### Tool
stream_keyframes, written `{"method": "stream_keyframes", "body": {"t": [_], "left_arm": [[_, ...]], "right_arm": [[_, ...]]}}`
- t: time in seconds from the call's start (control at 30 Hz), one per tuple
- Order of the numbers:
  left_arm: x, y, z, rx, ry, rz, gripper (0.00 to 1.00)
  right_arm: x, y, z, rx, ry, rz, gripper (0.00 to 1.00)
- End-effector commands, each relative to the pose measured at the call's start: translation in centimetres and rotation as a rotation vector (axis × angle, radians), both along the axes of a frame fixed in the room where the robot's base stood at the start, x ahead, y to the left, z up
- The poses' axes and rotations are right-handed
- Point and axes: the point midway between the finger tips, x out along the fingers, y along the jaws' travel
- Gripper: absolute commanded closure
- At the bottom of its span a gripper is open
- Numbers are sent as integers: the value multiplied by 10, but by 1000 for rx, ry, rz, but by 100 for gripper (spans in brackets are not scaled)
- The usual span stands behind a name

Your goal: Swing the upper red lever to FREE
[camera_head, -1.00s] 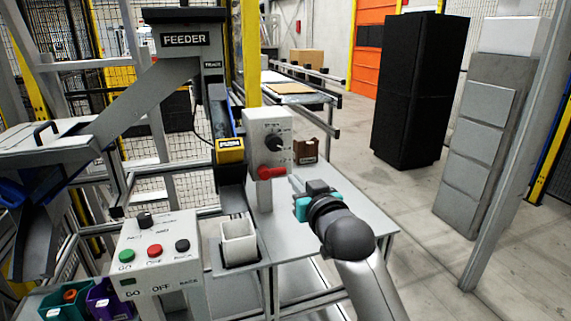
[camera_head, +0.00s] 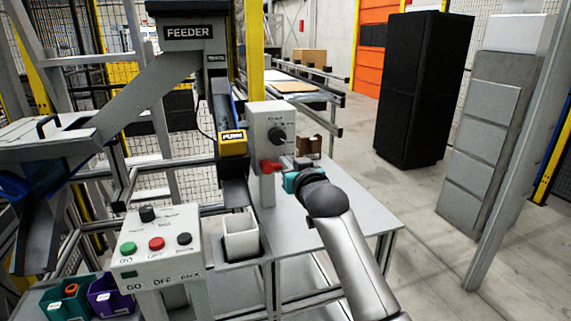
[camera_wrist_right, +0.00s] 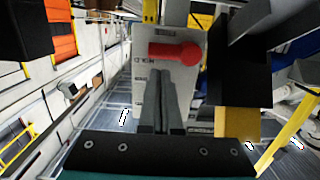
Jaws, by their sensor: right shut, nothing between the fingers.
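A red lever (camera_head: 271,167) sits low on the front of a grey upright control box (camera_head: 262,118), below a black knob (camera_head: 277,136). I see only one red lever. My right gripper (camera_head: 287,163) is at the box, just to the right of the lever. In the right wrist view its fingers (camera_wrist_right: 161,75) are together and empty, their tips just below the lever. I cannot tell whether they touch it. The small lettering by the lever is not clearly readable. My left gripper is not in view.
A yellow push flap (camera_head: 232,143) is left of the box. A white square cup (camera_head: 241,236) and a button console (camera_head: 163,245) stand nearer. The grey table (camera_head: 345,220) is bare at right.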

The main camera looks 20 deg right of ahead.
Motion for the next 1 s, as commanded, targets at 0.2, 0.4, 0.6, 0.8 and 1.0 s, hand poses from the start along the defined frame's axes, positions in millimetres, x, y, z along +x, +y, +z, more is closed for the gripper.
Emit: {"method": "stream_keyframes", "body": {"t": [0.2, 0.4, 0.6, 0.8, 1.0], "left_arm": [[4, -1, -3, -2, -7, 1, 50], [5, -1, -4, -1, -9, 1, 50], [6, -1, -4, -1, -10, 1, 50], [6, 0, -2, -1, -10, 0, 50], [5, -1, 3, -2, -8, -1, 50]], "right_arm": [[14, 1, -1, 0, 0, 1, 100], [17, 1, -1, -1, 0, 1, 100], [17, 1, -1, 0, 0, 1, 100], [17, 0, -2, 14, 1, 1, 100], [17, -1, -3, 55, 3, 0, 100]]}}
